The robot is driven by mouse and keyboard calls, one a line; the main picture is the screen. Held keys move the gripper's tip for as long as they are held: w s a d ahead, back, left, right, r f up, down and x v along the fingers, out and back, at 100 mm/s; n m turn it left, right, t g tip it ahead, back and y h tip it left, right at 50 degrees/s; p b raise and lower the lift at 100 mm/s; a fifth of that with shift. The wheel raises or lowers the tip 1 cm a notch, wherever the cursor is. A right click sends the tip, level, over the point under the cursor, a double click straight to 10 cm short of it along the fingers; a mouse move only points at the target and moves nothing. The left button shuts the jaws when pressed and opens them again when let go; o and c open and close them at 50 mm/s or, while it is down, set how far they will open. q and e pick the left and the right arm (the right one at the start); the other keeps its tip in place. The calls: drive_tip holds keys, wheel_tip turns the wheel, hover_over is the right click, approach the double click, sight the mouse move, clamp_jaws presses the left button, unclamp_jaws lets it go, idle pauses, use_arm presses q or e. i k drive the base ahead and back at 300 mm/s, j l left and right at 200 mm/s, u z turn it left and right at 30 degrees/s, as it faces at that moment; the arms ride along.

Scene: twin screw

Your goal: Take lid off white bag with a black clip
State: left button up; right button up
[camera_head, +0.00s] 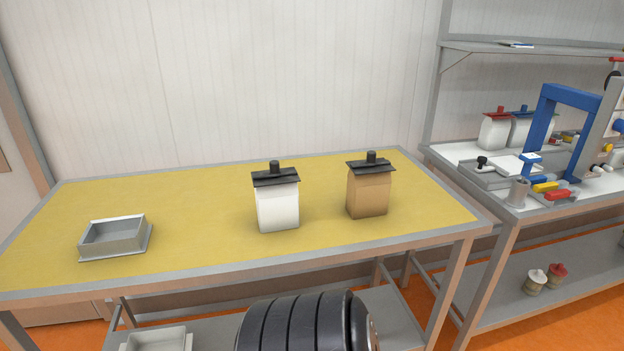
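The white bag (278,209) stands upright on the yellow table (180,220), near its middle. A black clip lid (275,177) with a short round knob on top sits across its upper edge. A brown bag (368,196) with a similar black clip lid (371,166) stands upright to its right, apart from it. Neither of my grippers shows in the head view, and nothing touches the white bag or its lid.
A grey open tray (116,250) sits at the table's left. My black ribbed body part is at the bottom middle. Most of the yellow surface is clear.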

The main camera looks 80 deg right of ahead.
sight(277, 205)
drive_tip(key=z, duration=2.8)
